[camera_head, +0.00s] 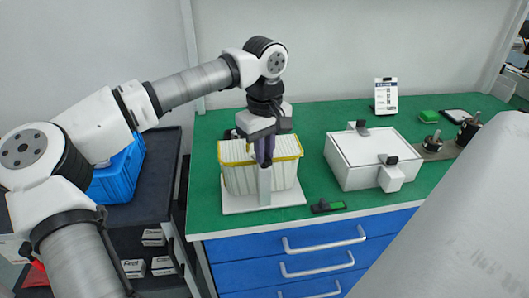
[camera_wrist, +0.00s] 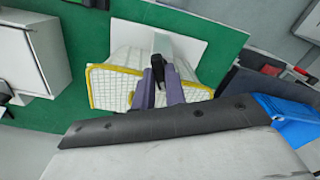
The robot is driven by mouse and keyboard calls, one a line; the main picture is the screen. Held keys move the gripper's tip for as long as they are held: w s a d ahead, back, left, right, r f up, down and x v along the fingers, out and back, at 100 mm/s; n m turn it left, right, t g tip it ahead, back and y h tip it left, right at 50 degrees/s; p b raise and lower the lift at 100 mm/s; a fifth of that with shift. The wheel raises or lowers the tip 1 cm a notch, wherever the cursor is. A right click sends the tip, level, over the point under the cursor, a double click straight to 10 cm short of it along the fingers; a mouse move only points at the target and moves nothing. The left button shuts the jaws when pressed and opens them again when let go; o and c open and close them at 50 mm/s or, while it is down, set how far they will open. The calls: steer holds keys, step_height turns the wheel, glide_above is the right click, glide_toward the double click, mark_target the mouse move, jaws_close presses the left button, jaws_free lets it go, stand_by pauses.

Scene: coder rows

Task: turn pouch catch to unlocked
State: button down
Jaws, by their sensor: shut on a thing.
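The pouch (camera_head: 236,176) is a cream, ribbed container with yellow edging, standing on a white base plate (camera_head: 232,207) on the green bench. A pale upright post (camera_head: 265,187) stands at its front. In the wrist view the pouch (camera_wrist: 112,88) shows on both sides of my gripper. My gripper (camera_head: 264,158) points down at the pouch's front middle, above the post. Its purple fingers (camera_wrist: 159,90) are closed around a small black part, seemingly the catch (camera_wrist: 162,67). The fingers hide part of the catch, and I cannot read its turn position.
A white box (camera_head: 365,158) with dark-topped latches stands to the right on the green bench (camera_head: 310,120). A blue crate (camera_head: 118,172) sits on the dark cart at left.

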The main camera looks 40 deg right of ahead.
steer(key=n+b, duration=0.1)
steer(key=n, duration=0.5)
steer(key=n+b, duration=0.1)
steer(key=n, duration=0.5)
steer(key=shift+b, duration=0.3)
steer(key=shift+n, duration=0.4)
steer(key=c, duration=1.4)
jaws_free()
steer(key=shift+c, duration=0.2)
step_height(320, 180, up, 14)
steer(key=shift+b, duration=0.3)
steer(key=shift+f, duration=0.1)
